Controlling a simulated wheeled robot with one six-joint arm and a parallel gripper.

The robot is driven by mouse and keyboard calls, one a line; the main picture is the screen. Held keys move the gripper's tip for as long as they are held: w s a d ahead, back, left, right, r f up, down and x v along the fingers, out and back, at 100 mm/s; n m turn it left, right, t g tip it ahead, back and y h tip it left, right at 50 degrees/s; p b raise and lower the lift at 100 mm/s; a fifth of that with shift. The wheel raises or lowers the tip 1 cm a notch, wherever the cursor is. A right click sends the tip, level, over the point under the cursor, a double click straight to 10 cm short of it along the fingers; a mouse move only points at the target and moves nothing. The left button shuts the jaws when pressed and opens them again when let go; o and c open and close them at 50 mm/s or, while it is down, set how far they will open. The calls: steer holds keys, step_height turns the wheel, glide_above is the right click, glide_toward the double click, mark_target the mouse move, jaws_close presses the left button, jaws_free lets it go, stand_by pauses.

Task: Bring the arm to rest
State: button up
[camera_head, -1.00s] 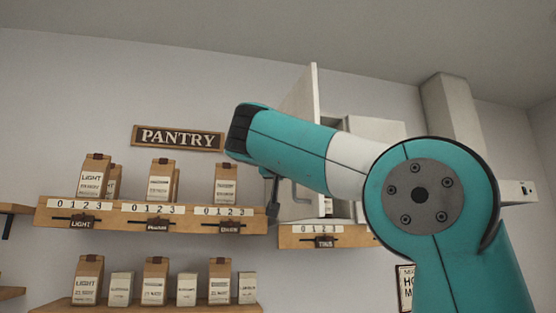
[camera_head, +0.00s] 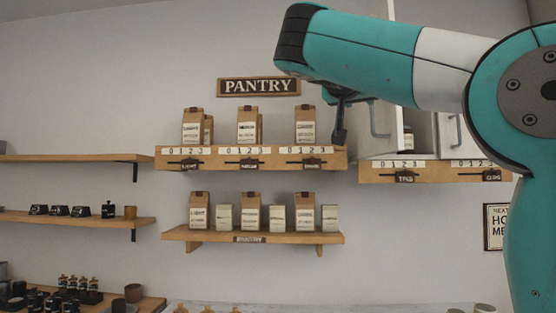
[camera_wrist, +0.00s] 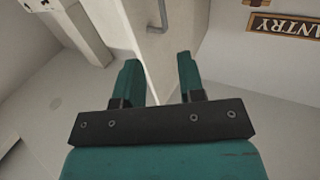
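My teal arm (camera_head: 365,50) reaches across the upper right of the head view, in front of the cabinet. In the wrist view my gripper (camera_wrist: 158,75) has its two teal fingers spread apart with nothing between them. A pale cabinet door edge lies beyond the fingers. In the head view only a dark part of the gripper (camera_head: 339,125) shows below the forearm, near the right end of the upper shelf. I cannot tell from there whether it touches anything.
An open white cabinet (camera_head: 423,130) with a grey door handle (camera_head: 378,120) is close to the arm. The upper shelf (camera_head: 225,160) and lower shelf (camera_head: 210,236) hold paper bags. A PANTRY sign (camera_head: 259,87) hangs above; it also shows in the wrist view (camera_wrist: 286,27). Left shelves hold small dark items.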

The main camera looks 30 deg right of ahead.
steer(key=w+a+f+n+t+y, duration=0.5)
steer(key=w+a+f+n+y, duration=0.25)
steer(key=w+a+f, duration=0.2)
steer(key=s+a+f+n+g+y, duration=0.1)
steer(key=a+f+n+y, duration=0.3)
steer(key=f, duration=0.5)
steer(key=a+f+n+g+y, duration=0.1)
steer(key=a+f+n+y, duration=0.25)
steer(key=a+f, duration=0.4)
steer(key=s+a+f+n+g+y, duration=0.2)
steer(key=s+a+f+g, duration=0.3)
steer(key=s+f, duration=0.5)
steer(key=s+a+f+n+g+y, duration=0.2)
steer(key=s+a+f+g, duration=0.3)
steer(key=s+f, duration=0.4)
steer(key=s+a+y, duration=0.1)
steer(key=s, duration=0.4)
steer(key=shift+s+f+n+g, duration=0.3)
steer(key=shift+f+n+g, duration=0.1)
steer(key=shift+d, duration=0.15)
